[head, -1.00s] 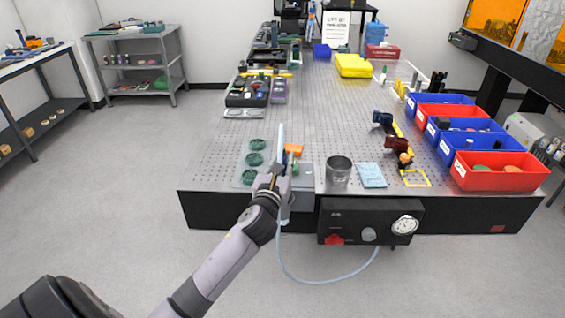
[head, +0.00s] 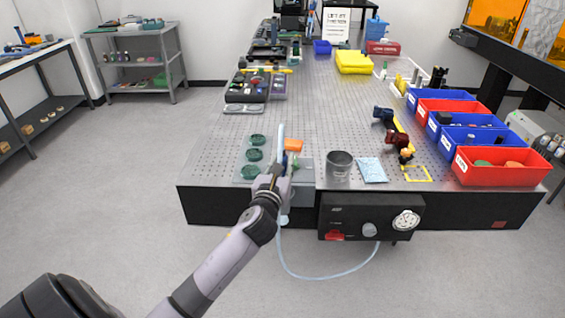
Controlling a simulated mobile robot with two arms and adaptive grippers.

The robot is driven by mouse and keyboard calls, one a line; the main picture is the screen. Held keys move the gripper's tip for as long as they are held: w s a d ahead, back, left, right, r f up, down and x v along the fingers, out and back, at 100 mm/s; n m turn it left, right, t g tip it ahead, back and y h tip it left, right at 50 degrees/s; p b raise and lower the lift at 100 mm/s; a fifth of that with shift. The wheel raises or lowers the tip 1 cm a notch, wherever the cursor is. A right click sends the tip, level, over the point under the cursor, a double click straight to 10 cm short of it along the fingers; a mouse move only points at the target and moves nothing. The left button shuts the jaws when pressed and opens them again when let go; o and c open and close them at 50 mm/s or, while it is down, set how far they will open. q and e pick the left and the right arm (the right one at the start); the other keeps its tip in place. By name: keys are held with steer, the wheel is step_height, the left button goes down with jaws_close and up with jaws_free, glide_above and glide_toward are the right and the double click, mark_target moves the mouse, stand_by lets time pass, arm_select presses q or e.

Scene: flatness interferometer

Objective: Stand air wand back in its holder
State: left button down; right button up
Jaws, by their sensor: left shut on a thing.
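My left gripper (head: 274,175) is at the front edge of the long perforated table. It is shut on the air wand, whose pale blue upright shaft (head: 281,145) rises above the fingers. A pale hose (head: 312,278) loops below the edge to the black panel. A light grey fitting (head: 302,196) on the table's front face, just right of the gripper, may be the holder; my gripper and arm partly hide this area. I cannot tell whether the wand touches it. My right gripper is not in view.
A plate with green discs (head: 250,169) lies left of the gripper. An orange piece (head: 293,145) is close on its right, then a metal cup (head: 339,166) and a blue packet (head: 371,170). The black panel (head: 370,216) hangs below. Red and blue bins (head: 497,166) line the right side.

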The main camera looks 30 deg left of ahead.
arm_select(q)
steer(key=c, duration=1.3)
jaws_free()
steer(key=v, duration=1.2)
